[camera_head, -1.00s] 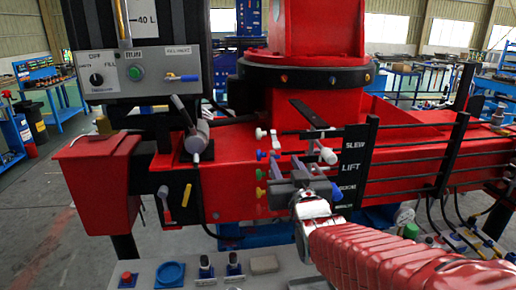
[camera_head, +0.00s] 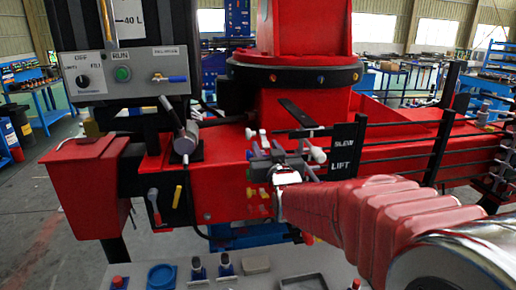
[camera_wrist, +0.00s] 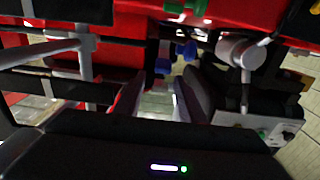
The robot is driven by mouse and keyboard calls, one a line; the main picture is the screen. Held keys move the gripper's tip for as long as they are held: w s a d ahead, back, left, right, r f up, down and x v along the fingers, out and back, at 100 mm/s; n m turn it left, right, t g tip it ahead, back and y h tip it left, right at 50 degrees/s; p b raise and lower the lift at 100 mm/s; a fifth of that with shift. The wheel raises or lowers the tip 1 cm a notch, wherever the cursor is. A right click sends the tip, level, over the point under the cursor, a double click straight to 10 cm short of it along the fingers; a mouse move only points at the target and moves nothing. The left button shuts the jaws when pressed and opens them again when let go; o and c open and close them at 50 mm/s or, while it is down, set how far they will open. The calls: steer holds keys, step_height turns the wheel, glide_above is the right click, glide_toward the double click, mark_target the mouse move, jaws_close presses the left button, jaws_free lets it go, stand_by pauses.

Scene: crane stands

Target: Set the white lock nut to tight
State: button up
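A small white knob (camera_head: 250,133), which seems to be the white lock nut, sticks out of the red crane body at the top of a column of coloured knobs, left of the lever labels. A second white part (camera_head: 262,138) is just right of it. My gripper (camera_head: 268,165) is lower and slightly right, in front of the blue and yellow knobs, apart from the white one. In the wrist view its fingers (camera_wrist: 158,98) are spread with nothing between them. Blue knobs (camera_wrist: 187,50) show beyond the fingertips. I cannot tell the nut's setting.
A black lever (camera_head: 297,112) and a white-ended handle (camera_head: 317,155) stand close right of my gripper, beside the SLEW and LIFT plates (camera_head: 343,150). A grey cylinder (camera_head: 186,140) is left. Black rails (camera_head: 400,150) run right. A bench with small parts (camera_head: 255,264) lies below.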

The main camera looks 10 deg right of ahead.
steer(key=shift+w, duration=0.2)
steer(key=shift+c, duration=0.5)
jaws_close()
steer(key=shift+a, duration=0.2)
steer(key=shift+d, duration=0.1)
